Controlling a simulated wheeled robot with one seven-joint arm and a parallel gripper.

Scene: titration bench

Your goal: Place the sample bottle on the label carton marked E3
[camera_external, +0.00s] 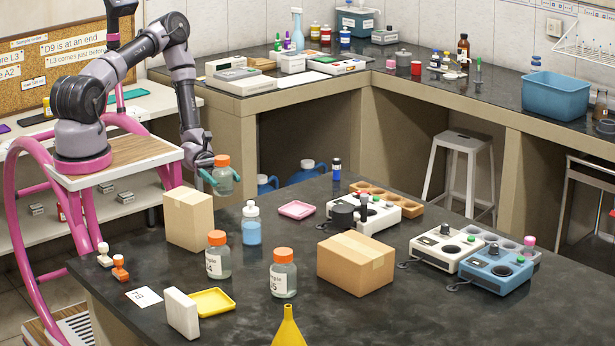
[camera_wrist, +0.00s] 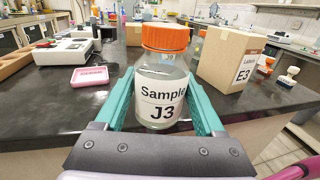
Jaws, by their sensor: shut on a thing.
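My gripper (camera_external: 214,182) has its teal fingers on both sides of a sample bottle (camera_external: 223,184), a clear bottle with an orange cap. In the wrist view the bottle (camera_wrist: 160,92) is upright between the fingers, and its label reads "Sample J3". The label carton marked E3 (camera_wrist: 229,58) is a closed brown box at the right of the wrist view, apart from the bottle. In the external view this carton (camera_external: 188,221) stands on the dark bench just left of and below the held bottle. Its E3 label is hidden there.
Two more orange-capped sample bottles (camera_external: 217,256) (camera_external: 284,275) and a blue-liquid bottle (camera_external: 251,226) stand near the E3 carton. A second, lower carton (camera_external: 355,263) is farther right. A pink tray (camera_external: 297,209) lies behind. Stamps (camera_external: 119,268) stand near the left edge.

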